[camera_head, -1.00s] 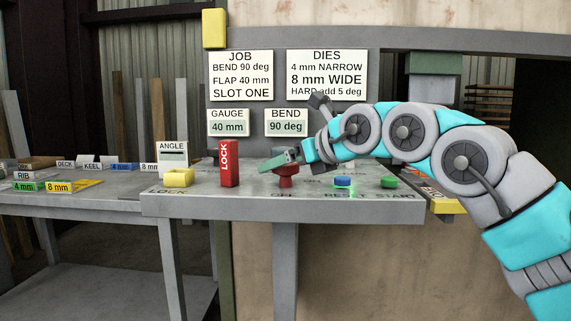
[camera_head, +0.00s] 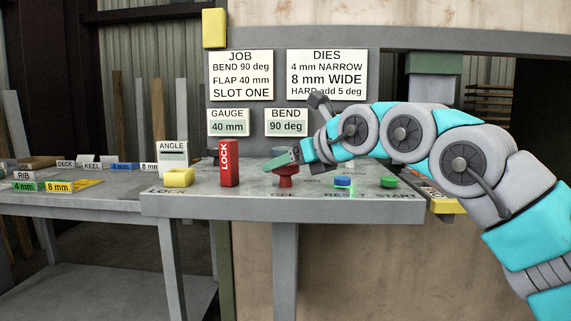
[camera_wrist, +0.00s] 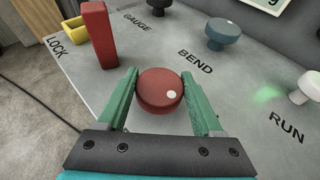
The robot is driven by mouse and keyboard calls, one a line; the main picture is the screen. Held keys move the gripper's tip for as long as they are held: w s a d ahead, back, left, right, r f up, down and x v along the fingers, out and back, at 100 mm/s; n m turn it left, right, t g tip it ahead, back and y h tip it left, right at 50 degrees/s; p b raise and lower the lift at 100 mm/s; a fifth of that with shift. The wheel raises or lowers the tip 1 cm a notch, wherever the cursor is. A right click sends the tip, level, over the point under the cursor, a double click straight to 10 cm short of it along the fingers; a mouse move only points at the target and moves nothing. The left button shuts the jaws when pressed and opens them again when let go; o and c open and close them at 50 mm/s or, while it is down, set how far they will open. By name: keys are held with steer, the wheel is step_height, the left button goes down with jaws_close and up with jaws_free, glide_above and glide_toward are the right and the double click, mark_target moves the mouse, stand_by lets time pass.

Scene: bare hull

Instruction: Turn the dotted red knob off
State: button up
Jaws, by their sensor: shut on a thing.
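The red knob (camera_wrist: 160,88) is round with a white dot on its top, toward the lower right in the wrist view. In the head view the red knob (camera_head: 286,171) stands on the console, above the partly readable OFF label on the front edge. My gripper (camera_wrist: 159,74) has its green fingers on both sides of the knob, shut on it. In the head view my gripper (camera_head: 281,161) covers part of the knob's top, and the dot is not visible there.
A blue button (camera_head: 342,181) and a green button (camera_head: 389,181) sit to the right. The wrist view shows a dark blue-grey BEND knob (camera_wrist: 222,34) and a pale RUN knob (camera_wrist: 306,88).

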steer(key=shift+d+h, duration=0.1)
steer(key=shift+h, duration=0.2)
steer(key=m+t+h+b, duration=0.1)
steer(key=m+h, duration=0.2)
steer(key=m+t+h, duration=0.2)
steer(key=shift+f+m+h+b, duration=0.15)
steer(key=shift+m+h+b, duration=0.2)
steer(key=shift+m+h, duration=0.05)
steer(key=m+h+b, duration=0.1)
steer(key=m+h, duration=0.1)
steer(key=h, duration=0.1)
steer(key=m+h+b, duration=0.1)
steer(key=m+h, duration=0.2)
steer(key=shift+a+m, duration=0.2)
steer(key=shift+m, duration=0.1)
steer(key=shift+r+m+g+h, duration=0.2)
steer(key=shift+m+g+h, duration=0.6)
steer(key=shift+m+h, duration=0.95)
steer(key=shift+g+h, duration=0.3)
steer(key=shift+h, duration=0.15)
steer(key=shift+d+f+m+g+h+p, duration=0.1)
steer(key=shift+d+m+g+h+p, duration=0.05)
steer(key=shift+m+g+h+p, duration=1.15)
steer(key=o, duration=1.4)
steer(key=shift+m+t, duration=0.25)
steer(key=shift+t, duration=0.15)
steer(key=shift+c, duration=0.2)
steer(key=shift+s, duration=0.1)
